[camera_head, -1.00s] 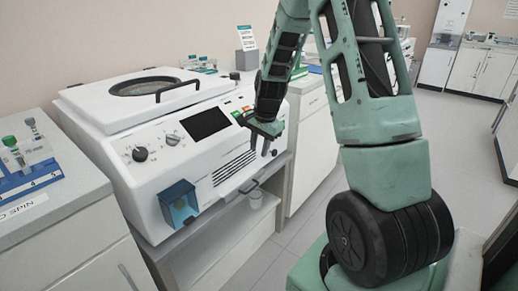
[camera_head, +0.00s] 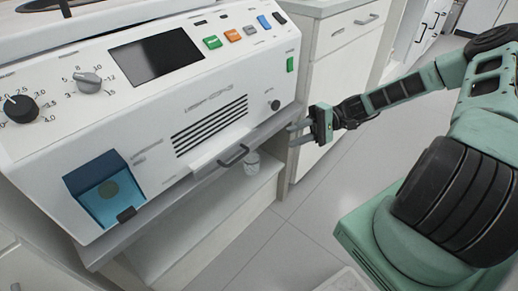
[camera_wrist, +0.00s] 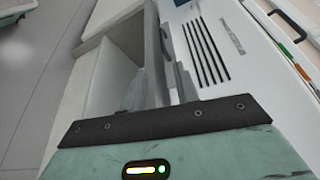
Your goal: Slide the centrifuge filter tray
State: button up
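The white centrifuge (camera_head: 60,150) stands on a bench. Its filter tray (camera_head: 208,161) is a narrow white front below the vent slots, with a black bar handle (camera_head: 233,156); it looks nearly flush with the housing. My gripper (camera_head: 292,134) is open and empty, to the right of the handle and apart from it, with its fingers pointing left toward it. In the wrist view, the two grey fingers (camera_wrist: 160,88) are spread, and the dark handle (camera_wrist: 165,45) shows ahead between them. Whether any finger touches the handle is hard to tell there.
A blue pocket (camera_head: 103,189) is on the centrifuge's left front. A white cabinet (camera_head: 335,80) stands right of the centrifuge, behind my gripper. The floor (camera_head: 315,220) in front is clear.

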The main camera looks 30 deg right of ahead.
jog(key=b, duration=0.3)
send_near(239, 157)
jog(key=a, duration=0.3)
jog(key=a+f, duration=0.1)
jog(key=a, duration=0.5)
jog(key=shift+w+a+f, duration=0.3)
jog(key=shift+w+a, duration=0.1)
jog(key=shift+w, duration=0.1)
grip_shut()
